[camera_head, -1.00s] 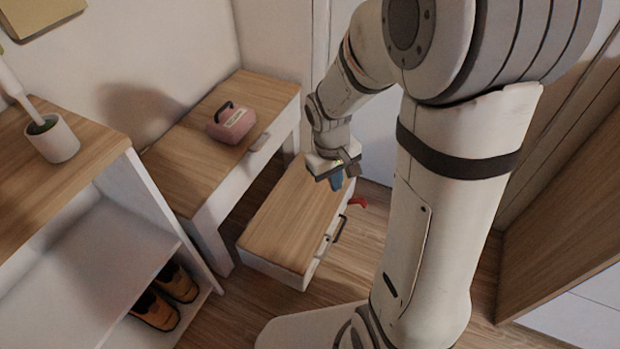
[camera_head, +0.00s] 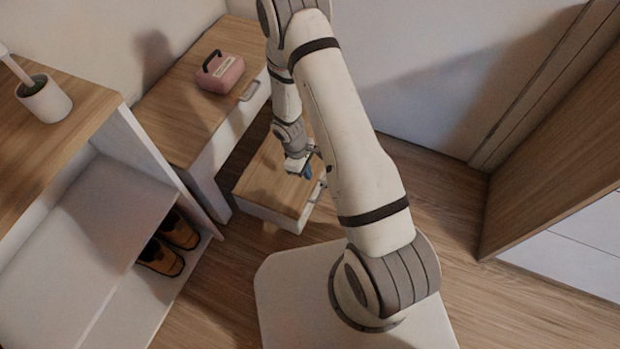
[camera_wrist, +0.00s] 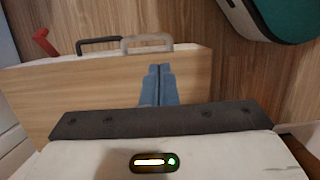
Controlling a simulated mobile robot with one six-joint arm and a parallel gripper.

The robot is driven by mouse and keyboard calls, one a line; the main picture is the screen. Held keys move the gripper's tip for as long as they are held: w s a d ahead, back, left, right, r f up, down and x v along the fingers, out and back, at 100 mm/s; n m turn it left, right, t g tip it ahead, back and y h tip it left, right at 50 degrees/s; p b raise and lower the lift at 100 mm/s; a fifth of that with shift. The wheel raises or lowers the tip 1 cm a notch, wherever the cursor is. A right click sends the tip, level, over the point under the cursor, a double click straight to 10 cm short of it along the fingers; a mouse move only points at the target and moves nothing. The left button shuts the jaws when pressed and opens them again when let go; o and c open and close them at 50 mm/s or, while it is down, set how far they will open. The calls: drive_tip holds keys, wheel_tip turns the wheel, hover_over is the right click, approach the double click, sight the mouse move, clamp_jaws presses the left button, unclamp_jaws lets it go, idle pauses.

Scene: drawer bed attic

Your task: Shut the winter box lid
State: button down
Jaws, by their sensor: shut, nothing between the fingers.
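A low white box with a wooden lid (camera_head: 264,178) stands on the floor, with a handle (camera_head: 316,192) on its front. No label shows on it. In the wrist view its wooden lid (camera_wrist: 70,92) looks flat, and a dark handle (camera_wrist: 98,44) and a grey handle (camera_wrist: 148,40) show at its far edge. I cannot tell whether the lid is fully down. My gripper (camera_head: 307,173) is over the lid near the front edge. Its blue fingers (camera_wrist: 158,86) are shut and empty; contact with the lid cannot be told.
A red hooked piece (camera_wrist: 44,42) stands beside the lid's far left corner. A pink case (camera_head: 219,72) sits on the wooden bench (camera_head: 178,118) behind. A white shelf (camera_head: 115,190) with shoes (camera_head: 162,257) is at left, a wooden cabinet (camera_head: 550,150) at right. Floor right of the box is open.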

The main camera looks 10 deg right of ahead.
sight(318, 198)
drive_tip(key=b+x, duration=0.5)
drive_tip(key=x, duration=0.7)
drive_tip(key=shift+f, duration=0.25)
drive_tip(key=shift+f, duration=0.1)
drive_tip(key=shift+b+x, duration=1.25)
drive_tip(key=shift+b, duration=0.25)
drive_tip(key=shift+a+f, duration=0.1)
drive_tip(key=shift+w, duration=0.1)
drive_tip(key=d+p+v, duration=0.1)
drive_tip(key=p+v, duration=0.6)
drive_tip(key=v, duration=0.7)
drive_tip(key=shift+s+r+p, duration=0.3)
drive_tip(key=shift+r+p, duration=0.05)
drive_tip(key=shift+r, duration=0.15)
drive_tip(key=shift+a, duration=0.1)
